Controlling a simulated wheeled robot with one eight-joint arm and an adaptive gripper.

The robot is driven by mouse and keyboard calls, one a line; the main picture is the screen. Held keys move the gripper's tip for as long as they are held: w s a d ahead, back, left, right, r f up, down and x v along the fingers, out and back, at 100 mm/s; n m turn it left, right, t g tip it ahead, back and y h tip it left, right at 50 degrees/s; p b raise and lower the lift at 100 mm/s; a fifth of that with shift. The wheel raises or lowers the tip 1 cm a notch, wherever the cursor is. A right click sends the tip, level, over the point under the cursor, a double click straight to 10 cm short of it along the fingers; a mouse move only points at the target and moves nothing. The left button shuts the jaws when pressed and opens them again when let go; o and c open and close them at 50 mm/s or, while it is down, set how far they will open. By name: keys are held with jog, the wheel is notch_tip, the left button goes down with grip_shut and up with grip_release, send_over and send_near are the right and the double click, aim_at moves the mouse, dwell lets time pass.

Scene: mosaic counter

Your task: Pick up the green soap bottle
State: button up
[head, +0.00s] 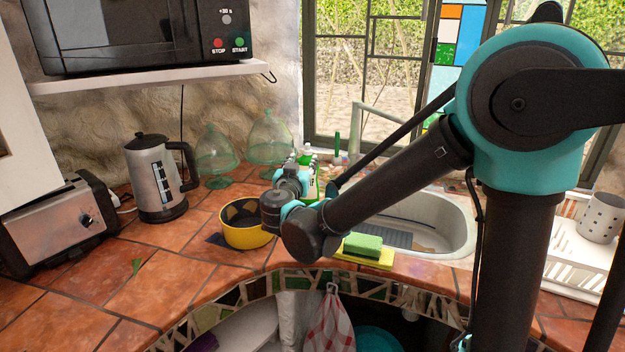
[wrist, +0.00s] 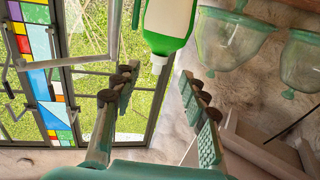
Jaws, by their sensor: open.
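The green soap bottle (wrist: 170,22) shows at the top of the wrist view, which looks upside down. It has a pale label and a white cap, and its far end is cut off by the frame edge. My gripper (wrist: 155,82) is open, with its two fingers apart and nothing between the pads. The bottle lies just beyond the fingertips, roughly in line with the gap. In the head view my gripper (head: 292,178) is by the sink's back left, and it partly hides green and white bottle shapes there.
A yellow pot (head: 247,236) stands just left of my arm. A green sponge (head: 362,244) lies by the sink (head: 455,225). Glass domes (head: 270,140), a kettle (head: 156,180) and a toaster (head: 62,222) stand further left. The front left counter is mostly clear.

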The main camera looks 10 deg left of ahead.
jog(key=w, duration=1.1)
jog(key=shift+w+a, duration=0.25)
jog(key=shift+w, duration=0.05)
grip_shut()
